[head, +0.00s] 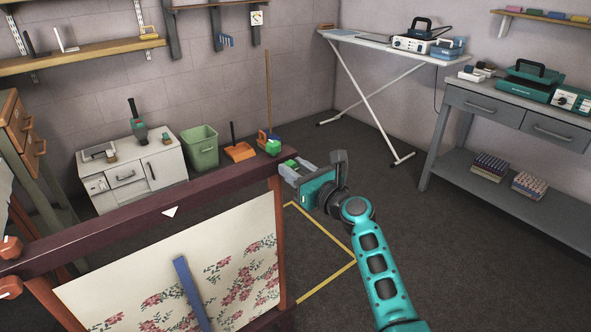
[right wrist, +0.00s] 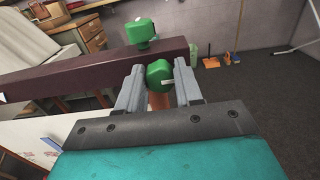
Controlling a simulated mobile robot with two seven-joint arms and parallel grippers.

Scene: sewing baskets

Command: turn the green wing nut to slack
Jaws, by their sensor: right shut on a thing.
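A dark wooden frame (head: 130,215) holds a cream fabric with pink flowers (head: 170,275). At its right end, the green wing nut (head: 291,162) sits between the fingers of my right gripper (head: 297,172). In the right wrist view the green wing nut (right wrist: 158,72) shows with a pale mark low on it, and my right gripper (right wrist: 158,90) is shut on it, one grey finger on each side. A second green knob (head: 273,147) stands on top of the frame's end; it also shows in the right wrist view (right wrist: 140,30). My left gripper is not in view.
Orange knobs (head: 10,248) are at the frame's left end. A blue strip (head: 190,290) lies against the fabric. A green bin (head: 202,147), a white cabinet (head: 160,168) and an ironing board (head: 385,42) stand behind. The floor to the right is clear up to a grey workbench (head: 500,125).

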